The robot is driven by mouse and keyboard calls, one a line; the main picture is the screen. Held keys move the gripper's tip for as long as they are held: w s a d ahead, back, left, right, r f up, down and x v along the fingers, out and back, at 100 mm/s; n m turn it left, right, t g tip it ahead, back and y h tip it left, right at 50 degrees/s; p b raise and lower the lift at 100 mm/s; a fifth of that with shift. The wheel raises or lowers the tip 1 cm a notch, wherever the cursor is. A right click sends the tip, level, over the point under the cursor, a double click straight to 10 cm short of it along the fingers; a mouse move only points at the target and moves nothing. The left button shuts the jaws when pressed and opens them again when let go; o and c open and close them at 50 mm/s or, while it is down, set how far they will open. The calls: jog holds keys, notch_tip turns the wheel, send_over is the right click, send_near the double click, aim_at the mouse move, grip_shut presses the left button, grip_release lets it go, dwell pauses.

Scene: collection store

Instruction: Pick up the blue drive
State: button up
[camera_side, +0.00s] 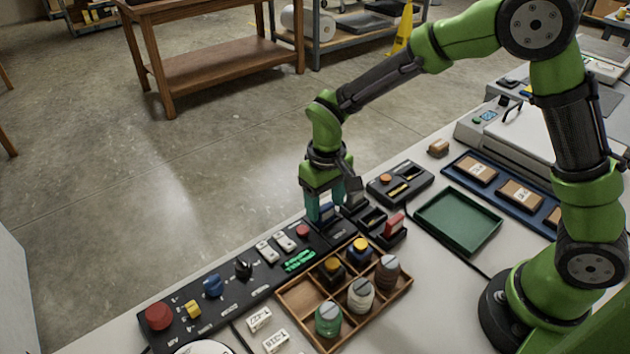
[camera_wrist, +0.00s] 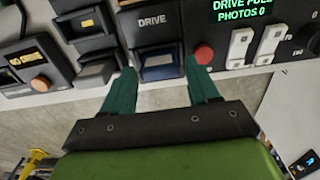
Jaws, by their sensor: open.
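The blue drive (camera_side: 327,210) sits in a black dock at the far end of the control panel. In the wrist view the blue drive (camera_wrist: 158,68) shows below the label DRIVE, lying between my fingertips. My gripper (camera_side: 325,203) is open above and around the dock; its teal fingers also show in the wrist view (camera_wrist: 162,80), one on each side of the drive with a gap. Whether either finger touches the dock is not clear.
The black control panel (camera_side: 262,277) has a red button (camera_side: 158,316), knobs and switches. A black rack with a red drive (camera_side: 394,223) stands to the right. A wooden divided tray (camera_side: 300,300) with several capped jars is in front. A green tray (camera_side: 460,218) lies empty.

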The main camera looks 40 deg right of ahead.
aim_at(325, 217)
notch_tip(325, 217, down, 2)
jog(key=shift+f, duration=0.2)
